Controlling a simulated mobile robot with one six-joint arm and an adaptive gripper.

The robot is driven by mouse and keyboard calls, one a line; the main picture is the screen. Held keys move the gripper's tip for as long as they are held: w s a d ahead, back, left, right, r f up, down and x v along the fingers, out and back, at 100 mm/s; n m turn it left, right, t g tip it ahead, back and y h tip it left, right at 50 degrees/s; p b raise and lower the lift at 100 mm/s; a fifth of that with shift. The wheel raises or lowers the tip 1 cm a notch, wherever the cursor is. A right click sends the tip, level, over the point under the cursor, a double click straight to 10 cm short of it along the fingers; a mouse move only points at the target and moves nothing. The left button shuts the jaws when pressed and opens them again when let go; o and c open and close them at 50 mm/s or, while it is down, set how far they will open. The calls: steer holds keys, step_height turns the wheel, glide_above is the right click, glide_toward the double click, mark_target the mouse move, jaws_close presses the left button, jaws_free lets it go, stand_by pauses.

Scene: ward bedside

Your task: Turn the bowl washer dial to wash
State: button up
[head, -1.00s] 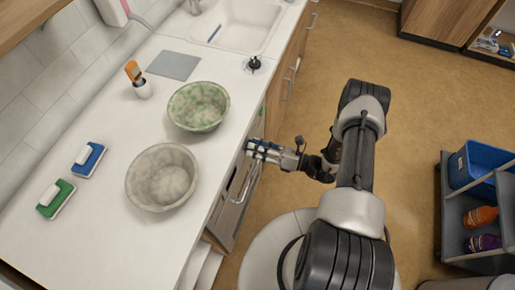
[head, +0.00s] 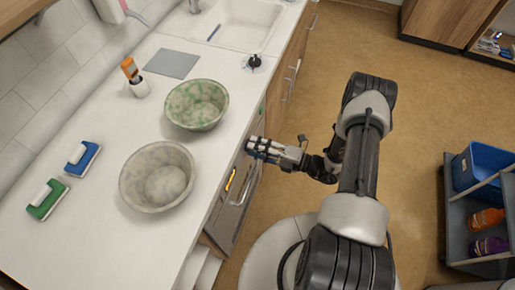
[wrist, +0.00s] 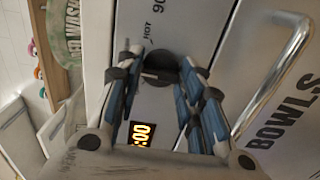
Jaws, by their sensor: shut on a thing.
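The bowl washer (head: 234,200) is built in under the counter's front edge, with BOWLS lettering on its front in the wrist view (wrist: 285,125). Its dark round dial (wrist: 160,68) sits between my blue-padded fingertips, partly hidden by them. My gripper (wrist: 161,75) is shut on the dial. HOT and 90 are printed just beyond the dial. An orange display (wrist: 141,133) on the panel is lit and ends in 00. In the head view my gripper (head: 250,148) is against the washer's upper front, and the dial is hidden there.
A metal bar handle (wrist: 275,70) stands out beside the dial. A grey bowl (head: 157,177) and a green mottled bowl (head: 197,105) sit on the counter (head: 100,225). A trolley with a blue bin (head: 483,165) stands at right. Floor between is clear.

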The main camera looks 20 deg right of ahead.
steer(key=shift+m, duration=1.7)
steer(key=o, duration=1.1)
steer(key=shift+c, duration=0.2)
steer(key=v, duration=1.2)
steer(key=shift+r, duration=0.1)
